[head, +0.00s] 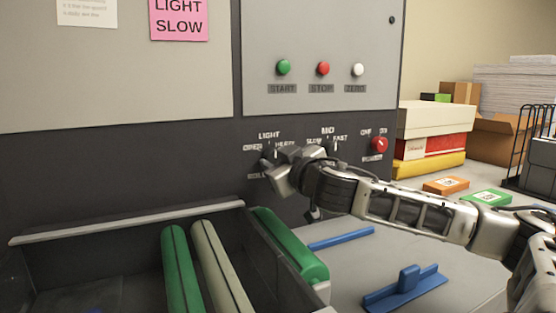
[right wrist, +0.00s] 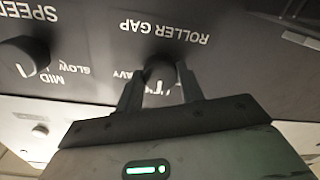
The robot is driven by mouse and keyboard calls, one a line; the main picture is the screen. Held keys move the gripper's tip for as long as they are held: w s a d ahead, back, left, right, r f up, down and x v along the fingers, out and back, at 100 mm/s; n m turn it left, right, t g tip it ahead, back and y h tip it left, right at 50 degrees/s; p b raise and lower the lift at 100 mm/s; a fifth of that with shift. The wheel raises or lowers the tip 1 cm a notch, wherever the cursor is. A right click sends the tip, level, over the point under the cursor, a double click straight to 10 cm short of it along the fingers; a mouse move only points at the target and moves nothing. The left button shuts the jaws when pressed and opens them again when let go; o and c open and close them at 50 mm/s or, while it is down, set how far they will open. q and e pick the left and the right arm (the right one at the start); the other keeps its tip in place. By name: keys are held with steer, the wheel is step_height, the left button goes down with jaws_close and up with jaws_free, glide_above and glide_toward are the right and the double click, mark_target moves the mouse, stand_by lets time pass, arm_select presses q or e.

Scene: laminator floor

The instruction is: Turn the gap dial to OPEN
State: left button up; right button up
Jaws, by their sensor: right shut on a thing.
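The gap dial (right wrist: 160,70) is a dark round knob on the dark machine front, under the upside-down ROLLER GAP lettering in the right wrist view. In the head view the words LIGHT, OPEN and HEAVY stand around it, and my gripper covers most of it. My right gripper (right wrist: 159,92) is shut on the dial, with one finger on each side. In the head view the right gripper (head: 271,160) reaches the dial from the right. My left gripper is not in view.
The speed dial (head: 333,147) is close to the right, then a red knob (head: 379,145). Green start (head: 284,67), red stop (head: 323,68) and white zero (head: 358,69) buttons are above.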

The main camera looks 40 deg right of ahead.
steer(key=n+p, duration=0.1)
steer(key=n, duration=0.2)
steer(key=shift+r+n, duration=0.1)
steer(key=shift+n, duration=0.2)
steer(key=n+p, duration=0.1)
steer(key=n, duration=0.1)
steer(key=shift+n, duration=0.3)
steer(key=shift+n+p, duration=0.65)
steer(key=shift+n, duration=0.25)
steer(key=shift+n+p, duration=0.4)
steer(key=shift+n, duration=0.3)
steer(key=shift+n+p, duration=0.35)
steer(key=shift+n, duration=0.35)
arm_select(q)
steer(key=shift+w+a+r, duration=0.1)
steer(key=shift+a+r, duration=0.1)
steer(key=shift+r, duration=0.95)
arm_select(e)
steer(key=shift+n, duration=0.3)
steer(key=shift+g+h, duration=0.3)
